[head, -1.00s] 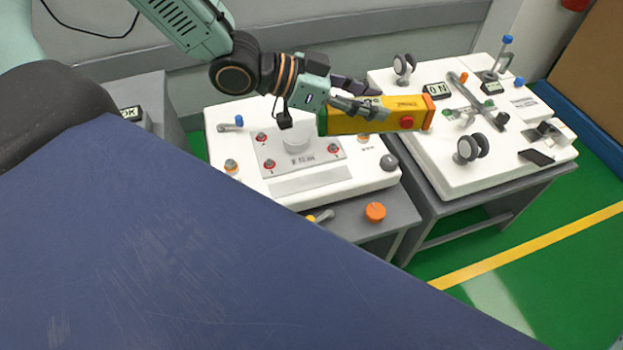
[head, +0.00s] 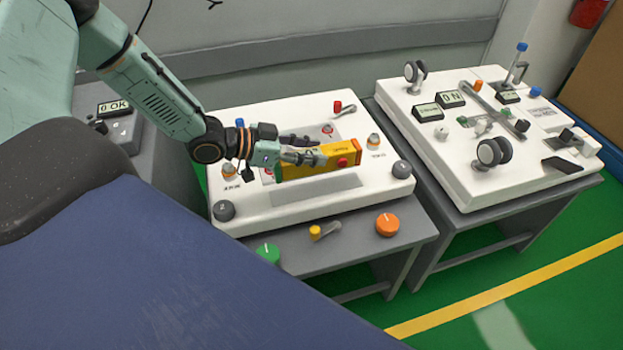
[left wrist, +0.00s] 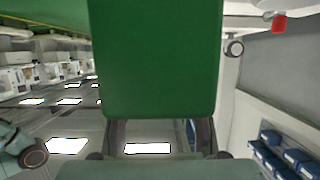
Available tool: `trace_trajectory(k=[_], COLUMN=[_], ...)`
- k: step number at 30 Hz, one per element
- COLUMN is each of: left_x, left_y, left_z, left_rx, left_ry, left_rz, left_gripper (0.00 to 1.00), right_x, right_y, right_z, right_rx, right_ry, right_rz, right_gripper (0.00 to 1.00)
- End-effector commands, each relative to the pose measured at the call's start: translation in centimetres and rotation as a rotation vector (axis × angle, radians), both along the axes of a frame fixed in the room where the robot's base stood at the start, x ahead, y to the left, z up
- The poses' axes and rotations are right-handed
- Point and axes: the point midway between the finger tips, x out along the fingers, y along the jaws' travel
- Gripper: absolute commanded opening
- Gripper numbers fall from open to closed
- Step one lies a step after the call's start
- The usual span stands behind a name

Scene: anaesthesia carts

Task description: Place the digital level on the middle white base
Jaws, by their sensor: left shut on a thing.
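In the left wrist view, a broad green face of the level (left wrist: 155,60) fills the centre, in front of the gripper's fingers (left wrist: 159,135). My right gripper is not in view.
The middle base carries knobs and a red-capped lever (head: 344,108). Its grey table holds orange (head: 387,225) and green (head: 268,253) knobs. A second white base (head: 460,180) with wheels and displays stands to the right, across a narrow gap. A blue surface (head: 150,290) fills the lower left.

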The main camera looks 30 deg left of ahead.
Motion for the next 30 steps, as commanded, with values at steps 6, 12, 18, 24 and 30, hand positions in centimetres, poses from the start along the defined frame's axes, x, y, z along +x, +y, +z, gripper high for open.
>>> trace_trajectory(k=[6,12,18,24,30], left_x=[0.0,0.0,0.0,0.0,0.0], left_y=[0.0,0.0,0.0,0.0,0.0], left_z=[-2.8,-4.3,-6.4,-6.3,-6.7], left_rx=[0.000,0.001,0.000,0.000,0.000], left_ry=[-0.001,-0.001,-0.002,-0.003,-0.001], left_rz=[-0.001,0.000,-0.002,-0.001,0.000], left_gripper=[0.00,0.00,0.00,0.00,0.00], right_x=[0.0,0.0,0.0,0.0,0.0], right_y=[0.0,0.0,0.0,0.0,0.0], right_z=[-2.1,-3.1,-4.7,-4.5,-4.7], right_rx=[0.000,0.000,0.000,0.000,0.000], right_ry=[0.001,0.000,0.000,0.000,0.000], right_rz=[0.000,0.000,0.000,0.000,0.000], right_gripper=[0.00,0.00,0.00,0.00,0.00])
